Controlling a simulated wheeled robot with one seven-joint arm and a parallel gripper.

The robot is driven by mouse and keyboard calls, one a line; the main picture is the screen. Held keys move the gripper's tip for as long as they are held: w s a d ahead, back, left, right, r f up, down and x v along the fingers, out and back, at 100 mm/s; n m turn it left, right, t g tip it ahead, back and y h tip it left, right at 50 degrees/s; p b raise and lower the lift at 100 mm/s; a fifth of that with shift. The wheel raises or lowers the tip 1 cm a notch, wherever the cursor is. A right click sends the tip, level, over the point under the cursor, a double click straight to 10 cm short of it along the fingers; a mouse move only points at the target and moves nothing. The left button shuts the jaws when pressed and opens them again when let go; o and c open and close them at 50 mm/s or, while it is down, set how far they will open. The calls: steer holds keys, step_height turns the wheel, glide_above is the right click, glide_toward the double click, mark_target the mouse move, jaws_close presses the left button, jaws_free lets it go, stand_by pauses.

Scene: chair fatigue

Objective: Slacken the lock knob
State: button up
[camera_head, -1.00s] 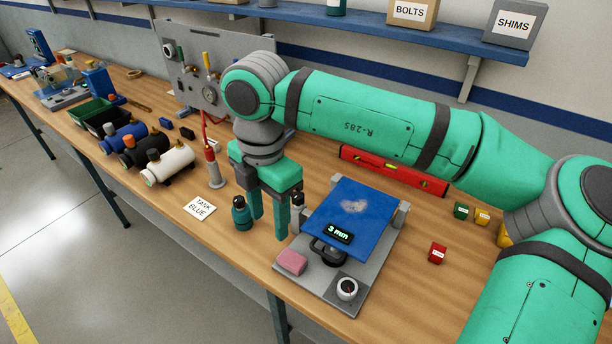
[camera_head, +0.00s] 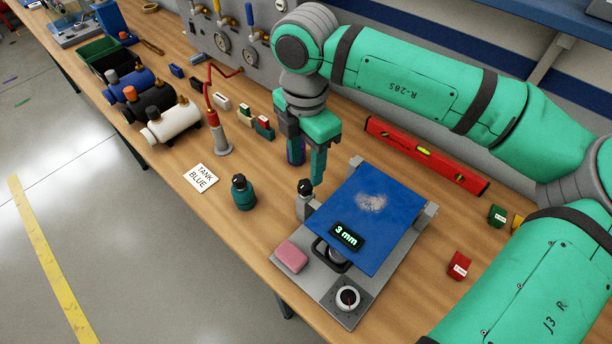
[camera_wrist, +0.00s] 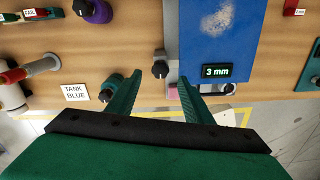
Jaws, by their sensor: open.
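The likely lock knob (camera_head: 305,186) is a small black knob on a grey post at the left edge of the blue plate (camera_head: 385,200). It also shows in the wrist view (camera_wrist: 160,69), between my two fingers in the picture. My gripper (camera_head: 314,165) is open and empty, pointing down close to the knob; one finger is mostly hidden in the head view. In the wrist view my gripper (camera_wrist: 160,78) has its fingers apart on either side of the knob. I cannot tell the height gap. A display (camera_head: 346,235) on the plate reads 3 mm.
A teal bottle (camera_head: 243,192) with a black cap stands left of the knob. A purple bottle (camera_wrist: 97,10) stands farther back. A pink block (camera_head: 291,256) and a dial (camera_head: 347,298) sit on the grey base. A red level (camera_head: 427,156) lies behind the plate.

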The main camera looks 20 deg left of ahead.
mark_target(305, 184)
step_height(305, 184, down, 5)
steer(key=shift+d+f, duration=0.1)
steer(key=shift+d, duration=0.05)
steer(key=shift+s+a+f, duration=0.15)
steer(key=shift+a+f, duration=0.1)
steer(key=shift+f, duration=0.2)
steer(key=shift+d, duration=0.1)
steer(key=c, duration=1.1)
